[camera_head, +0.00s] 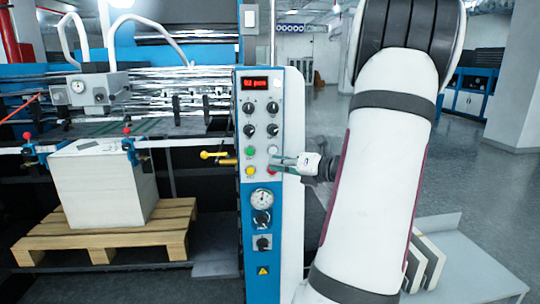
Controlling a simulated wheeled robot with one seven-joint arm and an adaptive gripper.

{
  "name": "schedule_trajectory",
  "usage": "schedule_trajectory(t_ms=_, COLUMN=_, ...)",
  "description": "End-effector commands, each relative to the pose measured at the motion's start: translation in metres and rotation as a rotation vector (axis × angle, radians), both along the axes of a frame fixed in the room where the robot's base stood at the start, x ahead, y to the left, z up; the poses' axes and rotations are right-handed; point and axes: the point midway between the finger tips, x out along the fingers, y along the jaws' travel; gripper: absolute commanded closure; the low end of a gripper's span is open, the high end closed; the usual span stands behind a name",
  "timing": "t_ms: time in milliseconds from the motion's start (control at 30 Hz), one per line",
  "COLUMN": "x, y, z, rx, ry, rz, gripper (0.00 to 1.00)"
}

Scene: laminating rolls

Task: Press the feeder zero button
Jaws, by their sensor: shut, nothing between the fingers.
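The control panel (262,215) is a tall blue and white column in the middle of the view. It carries a red lit display (255,83), several black knobs, and a block of small round buttons. A green button (249,151) and a yellow button (249,171) are on the left, a pale button (272,150) and a partly covered red one on the right. The labels are too small to read, so I cannot tell which is feeder zero. My gripper (274,164) is shut and empty, its tips in front of the right-hand buttons. Contact cannot be told.
A yellow-ended lever (214,155) sticks out left of the panel. A paper stack (103,187) stands on a wooden pallet (105,242) under the machine at left. A grey platform (465,265) with upright boards lies at lower right. Open floor extends behind.

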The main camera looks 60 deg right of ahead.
Motion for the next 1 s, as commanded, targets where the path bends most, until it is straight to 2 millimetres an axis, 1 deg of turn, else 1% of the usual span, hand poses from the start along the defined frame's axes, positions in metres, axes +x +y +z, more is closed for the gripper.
schedule_trajectory(t_ms=33, x=0.005, y=-0.005, z=-0.001, rx=-0.002, ry=-0.001, rz=0.0, gripper=1.0)
schedule_trajectory(t_ms=100, x=0.009, y=-0.011, z=0.0, rx=-0.001, ry=0.0, rz=0.002, gripper=1.0)
schedule_trajectory(t_ms=333, x=0.018, y=-0.023, z=0.001, rx=-0.001, ry=0.0, rz=0.0, gripper=1.0)
schedule_trajectory(t_ms=1000, x=0.02, y=-0.025, z=0.0, rx=0.0, ry=0.0, rz=0.0, gripper=1.0)
